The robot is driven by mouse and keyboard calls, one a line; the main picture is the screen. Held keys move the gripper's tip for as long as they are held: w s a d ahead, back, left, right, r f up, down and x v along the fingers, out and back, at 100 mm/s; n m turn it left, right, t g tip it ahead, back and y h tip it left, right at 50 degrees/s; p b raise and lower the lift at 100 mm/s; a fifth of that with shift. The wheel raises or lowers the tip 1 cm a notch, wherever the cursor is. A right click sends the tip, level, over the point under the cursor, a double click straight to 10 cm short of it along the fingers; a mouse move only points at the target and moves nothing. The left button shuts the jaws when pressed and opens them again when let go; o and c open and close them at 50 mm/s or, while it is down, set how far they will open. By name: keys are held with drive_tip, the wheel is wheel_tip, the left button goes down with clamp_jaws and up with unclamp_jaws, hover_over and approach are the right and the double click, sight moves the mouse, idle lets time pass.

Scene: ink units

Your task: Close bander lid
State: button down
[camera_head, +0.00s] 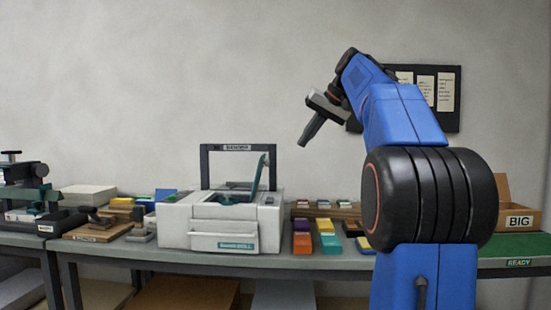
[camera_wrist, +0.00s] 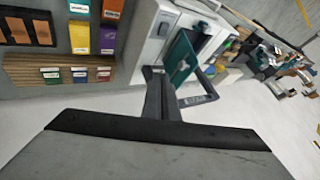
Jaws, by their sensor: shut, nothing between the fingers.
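The bander (camera_head: 222,222) is a white box-shaped machine on the bench, with a dark arch frame (camera_head: 204,165) labelled BANDER over its back. Its teal lid (camera_head: 260,172) stands raised at the right side of the top opening. The lid also shows in the wrist view (camera_wrist: 182,58), at the top centre, beside the bander's white body (camera_wrist: 157,28). My gripper (camera_head: 303,142) is up in the air to the right of the bander and above it, pointing down and left. Its fingers (camera_wrist: 154,72) are together and empty, apart from the lid.
Coloured ink boxes (camera_head: 302,236) stand on the bench right of the bander. A wooden rack (camera_wrist: 60,71) holds small blocks. A BIG carton (camera_head: 519,221) sits at the far right. Tools and trays (camera_head: 100,228) crowd the left. The air above the bench is free.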

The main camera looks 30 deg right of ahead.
drive_tip(key=w+a+f, duration=0.5)
drive_tip(key=w+f, duration=0.1)
drive_tip(key=w, duration=0.2)
drive_tip(key=shift+a+f, duration=0.25)
drive_tip(key=shift+f, duration=0.1)
drive_tip(key=shift+w, duration=0.1)
idle(0.3)
